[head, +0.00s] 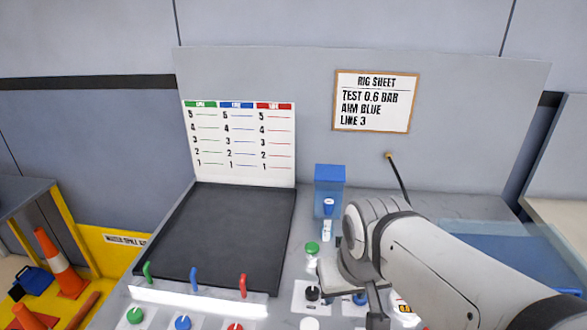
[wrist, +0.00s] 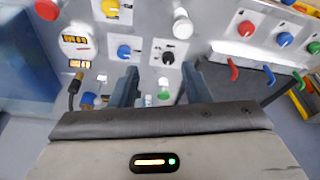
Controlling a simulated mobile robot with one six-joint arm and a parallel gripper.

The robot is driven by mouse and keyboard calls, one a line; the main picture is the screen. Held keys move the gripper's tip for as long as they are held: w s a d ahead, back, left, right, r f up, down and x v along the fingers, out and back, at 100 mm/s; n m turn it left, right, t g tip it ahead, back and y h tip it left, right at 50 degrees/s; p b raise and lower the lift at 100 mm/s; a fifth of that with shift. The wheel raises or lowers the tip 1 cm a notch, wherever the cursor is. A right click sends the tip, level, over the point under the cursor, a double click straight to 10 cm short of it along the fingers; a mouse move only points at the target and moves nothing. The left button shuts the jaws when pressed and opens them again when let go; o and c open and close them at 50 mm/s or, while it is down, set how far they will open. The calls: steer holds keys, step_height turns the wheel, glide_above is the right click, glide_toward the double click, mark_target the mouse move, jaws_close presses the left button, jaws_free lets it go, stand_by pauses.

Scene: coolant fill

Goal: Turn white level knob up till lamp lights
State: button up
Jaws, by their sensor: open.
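The white knob (wrist: 182,28) stands on the grey panel, upper middle in the wrist view. In the head view its white top (head: 309,324) shows at the bottom edge, partly cut off. My gripper (wrist: 160,72) is open and empty. Its two fingers point at the panel, near the black knob (wrist: 168,57) and blue knob (wrist: 124,52), with the white knob beyond the fingertips. My gripper also shows from behind in the head view (head: 350,292). I cannot tell which part is the lamp, and none on the panel is clearly lit.
A green-topped part (wrist: 164,94) shows between the fingers. A yellow knob (wrist: 110,8) and a red one (wrist: 47,9) are farther off. Red, blue and green knobs and levers line the right in the wrist view.

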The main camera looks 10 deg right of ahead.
steer(key=shift+w, duration=0.1)
stand_by(0.3)
steer(key=w+d+f+m+b, duration=0.1)
steer(key=w+d, duration=0.2)
steer(key=w, duration=0.5)
steer(key=w+d+f+b, duration=0.1)
steer(key=w+d+f, duration=0.1)
steer(key=w, duration=0.6)
steer(key=shift+m+t+h, duration=0.5)
steer(key=shift+m+t, duration=0.1)
steer(key=shift+m, duration=0.1)
steer(key=w+d+f, duration=0.4)
steer(key=w+f, duration=0.2)
steer(key=w+d+f+b, duration=0.1)
steer(key=w+d+f, duration=0.3)
steer(key=w+f, duration=0.2)
steer(key=w+d+f, duration=0.4)
steer(key=w+f, duration=0.2)
steer(key=shift+w+d, duration=0.2)
steer(key=shift+w, duration=0.15)
